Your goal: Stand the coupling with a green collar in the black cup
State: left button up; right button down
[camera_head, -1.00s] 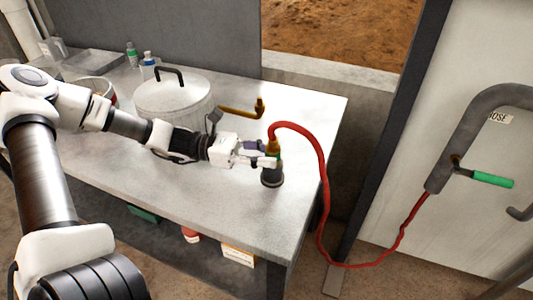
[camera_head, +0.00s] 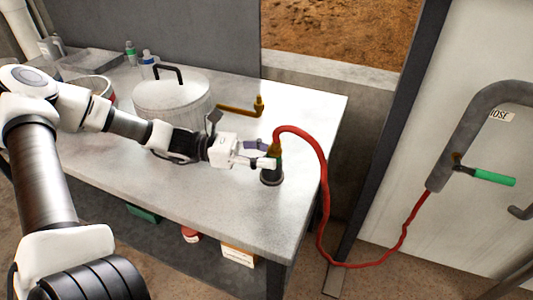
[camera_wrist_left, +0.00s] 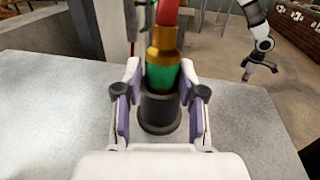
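The coupling with the green collar (camera_wrist_left: 162,76) stands upright, its lower end inside the black cup (camera_wrist_left: 160,112). Its brass upper part (camera_head: 275,147) leads into a red hose. The black cup also shows in the head view (camera_head: 271,178), near the table's right edge. My left gripper (camera_wrist_left: 160,88) is open, with one finger on either side of the coupling and a gap between each finger and the collar. My right gripper (camera_wrist_left: 259,69) shows small at the upper right of the left wrist view, its fingers apart and empty. The coupling's lower end is hidden by the cup.
The red hose (camera_head: 322,190) loops down off the table and up to a grey pipe (camera_head: 470,130) with a green-handled valve (camera_head: 492,178). A lidded pot (camera_head: 172,100) and a brass crank-shaped pipe (camera_head: 240,111) stand behind my left arm. The table front is clear.

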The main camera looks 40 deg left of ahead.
pick_arm(q)
jog(key=shift+s+d+f, duration=0.1)
jog(key=shift+s+f, duration=0.05)
jog(key=shift+f, duration=0.15)
